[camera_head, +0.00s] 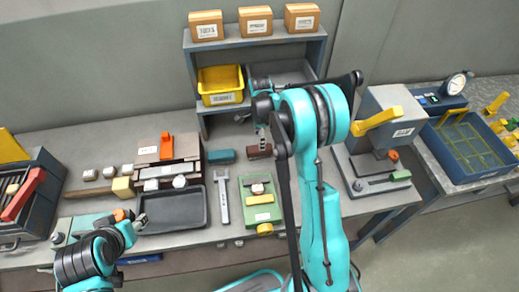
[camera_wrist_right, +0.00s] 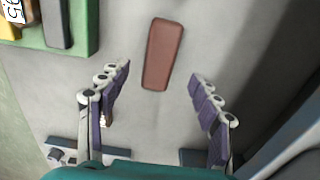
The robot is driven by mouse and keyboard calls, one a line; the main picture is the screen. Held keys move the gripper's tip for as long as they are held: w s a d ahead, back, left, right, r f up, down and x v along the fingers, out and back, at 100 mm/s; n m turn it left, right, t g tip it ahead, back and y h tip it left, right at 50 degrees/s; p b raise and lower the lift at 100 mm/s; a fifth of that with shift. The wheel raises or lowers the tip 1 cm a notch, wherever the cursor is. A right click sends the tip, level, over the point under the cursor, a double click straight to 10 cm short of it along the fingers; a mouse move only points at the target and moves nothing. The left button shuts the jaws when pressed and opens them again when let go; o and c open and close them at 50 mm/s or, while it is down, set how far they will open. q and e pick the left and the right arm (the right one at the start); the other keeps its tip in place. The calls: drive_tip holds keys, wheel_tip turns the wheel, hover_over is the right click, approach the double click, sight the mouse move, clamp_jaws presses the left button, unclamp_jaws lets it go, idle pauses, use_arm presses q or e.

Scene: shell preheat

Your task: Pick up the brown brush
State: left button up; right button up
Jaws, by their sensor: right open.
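The brown brush (camera_head: 259,151) lies on the grey bench below the shelf, beside a teal block. In the right wrist view the brush (camera_wrist_right: 163,53) is a rounded reddish-brown bar lying on the bench, pointing nearly up and down the picture. My right gripper (camera_wrist_right: 160,83) is open and empty, with its fingers spread on either side of the brush's near end and not touching it. In the head view my right arm comes down close to the brush, and its gripper (camera_head: 262,132) is partly hidden. My left gripper (camera_head: 139,222) is by the black tray, with its fingers too small to read.
The teal block (camera_head: 221,156) lies left of the brush. A green fixture (camera_head: 261,213) and a grey wrench (camera_head: 222,198) are nearer the front. The shelf (camera_head: 232,44) holds a yellow bin (camera_head: 220,83). A press (camera_head: 385,118) stands to the right. The black tray (camera_head: 172,211) is at left.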

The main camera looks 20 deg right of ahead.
sight(259, 152)
wheel_tip(259, 152, down, 7)
drive_tip(key=shift+a+r+b, duration=0.1)
drive_tip(key=shift+r+b, duration=0.1)
drive_tip(key=shift+b, duration=0.85)
drive_tip(key=shift+f, duration=0.45)
drive_tip(key=shift+r, duration=0.1)
drive_tip(key=shift+c, duration=0.9)
drive_tip(key=c, duration=1.2)
